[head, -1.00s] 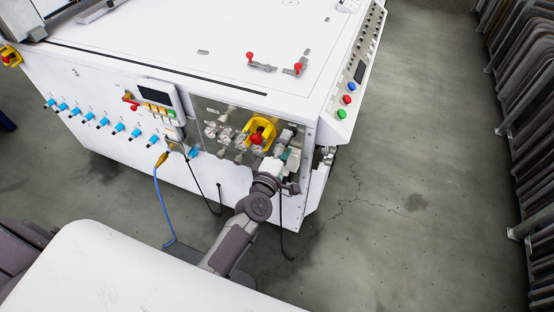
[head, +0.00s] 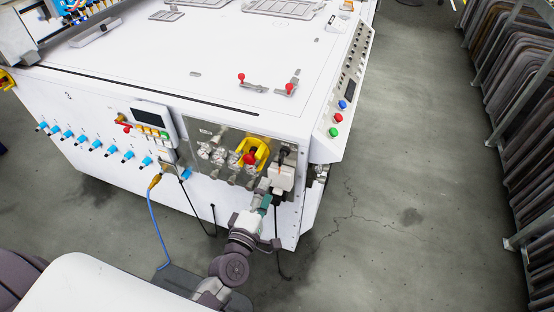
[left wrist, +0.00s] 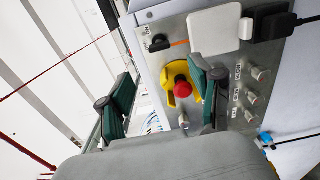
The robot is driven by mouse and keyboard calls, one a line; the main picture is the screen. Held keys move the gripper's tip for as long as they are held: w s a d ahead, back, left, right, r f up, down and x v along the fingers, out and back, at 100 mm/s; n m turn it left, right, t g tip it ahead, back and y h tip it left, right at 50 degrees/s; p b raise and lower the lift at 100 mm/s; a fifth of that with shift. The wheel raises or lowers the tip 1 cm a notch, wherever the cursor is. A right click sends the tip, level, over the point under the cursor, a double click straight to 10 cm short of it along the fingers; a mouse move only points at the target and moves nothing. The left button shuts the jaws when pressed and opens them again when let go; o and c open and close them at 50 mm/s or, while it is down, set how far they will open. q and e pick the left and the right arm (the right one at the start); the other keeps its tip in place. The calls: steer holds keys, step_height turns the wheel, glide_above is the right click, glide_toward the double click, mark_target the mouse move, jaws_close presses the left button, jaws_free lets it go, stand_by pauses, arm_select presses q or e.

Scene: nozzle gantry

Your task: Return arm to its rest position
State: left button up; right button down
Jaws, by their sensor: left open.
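My left gripper (head: 266,203) is in front of the machine's front panel, below and close to the white block on it. Its teal fingertip shows, and nothing is seen held. In the left wrist view the two green-padded fingers (left wrist: 163,97) are wide apart and empty. My left arm reaches up from the bottom of the head view. The right gripper is not in view.
The white machine (head: 180,80) has a panel with a red button in a yellow guard (head: 251,153), several knobs and a white block (head: 281,178) with a black plug. A blue cable (head: 152,215) hangs at left. Racks (head: 515,90) stand right; the floor between is clear.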

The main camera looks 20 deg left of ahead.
arm_select(q)
steer(key=s+d+f+m+g+h, duration=0.1)
steer(key=s+f+m+g, duration=0.35)
steer(key=f, duration=0.85)
steer(key=s+f+m+g, duration=0.3)
steer(key=s+f+m, duration=0.3)
steer(key=f, duration=0.7)
steer(key=s+a+f+m+g, duration=0.2)
steer(key=s+f, duration=0.4)
steer(key=s, duration=0.3)
steer(key=s+a+f+m+g+y+p, duration=0.1)
steer(key=s+f+m+g, duration=0.3)
steer(key=s, duration=0.6)
steer(key=s+a+f+m+g, duration=0.3)
steer(key=s+a+f, duration=0.1)
steer(key=s+f, duration=0.4)
steer(key=shift+s+m+y, duration=0.3)
steer(key=shift+s+m, duration=0.05)
steer(key=shift+s, duration=0.6)
steer(key=shift+g, duration=0.25)
